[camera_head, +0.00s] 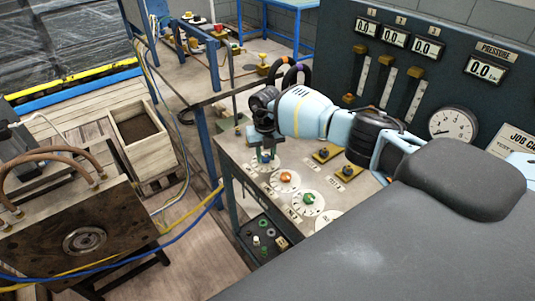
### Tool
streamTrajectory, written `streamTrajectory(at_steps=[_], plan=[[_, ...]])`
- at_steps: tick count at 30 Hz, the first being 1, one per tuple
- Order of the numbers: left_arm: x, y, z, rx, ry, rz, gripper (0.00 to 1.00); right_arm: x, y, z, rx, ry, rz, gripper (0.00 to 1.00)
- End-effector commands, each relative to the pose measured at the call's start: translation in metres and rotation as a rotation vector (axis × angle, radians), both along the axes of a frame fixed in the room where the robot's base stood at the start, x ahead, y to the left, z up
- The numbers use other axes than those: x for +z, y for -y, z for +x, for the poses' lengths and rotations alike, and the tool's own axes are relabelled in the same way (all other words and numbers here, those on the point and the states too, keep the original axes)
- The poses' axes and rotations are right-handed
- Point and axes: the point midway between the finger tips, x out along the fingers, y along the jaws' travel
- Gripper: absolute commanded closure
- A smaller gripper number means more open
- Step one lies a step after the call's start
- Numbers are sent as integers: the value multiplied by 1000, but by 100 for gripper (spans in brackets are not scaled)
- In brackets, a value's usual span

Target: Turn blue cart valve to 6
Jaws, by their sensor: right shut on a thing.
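The cart top (234,148) carries a row of round white dials, each with a coloured valve knob in its middle. The blue valve (266,158) is at the far left end of the row, on its white dial. My right gripper (265,154) reaches down over it from above and is shut on it. The fingers hide most of the blue knob, so I cannot read its number. The orange valve (286,177) and the green valve (309,198) sit nearer, free of the gripper. My left gripper is out of view.
A dark panel (440,60) with displays, levers and a pressure gauge (452,125) rises behind.

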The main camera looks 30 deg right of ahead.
Motion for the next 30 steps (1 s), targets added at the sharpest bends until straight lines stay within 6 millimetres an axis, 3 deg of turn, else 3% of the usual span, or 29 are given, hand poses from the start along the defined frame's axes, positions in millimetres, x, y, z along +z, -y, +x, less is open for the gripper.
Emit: streamTrajectory(at_steps=[22,23,27,30], plan=[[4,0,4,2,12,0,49,0,0,0,-90,-1,0,93],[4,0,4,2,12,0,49,0,0,0,-90,-1,0,68],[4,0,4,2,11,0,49,0,0,0,-89,0,0,50],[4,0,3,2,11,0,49,0,0,0,-89,0,0,49]])
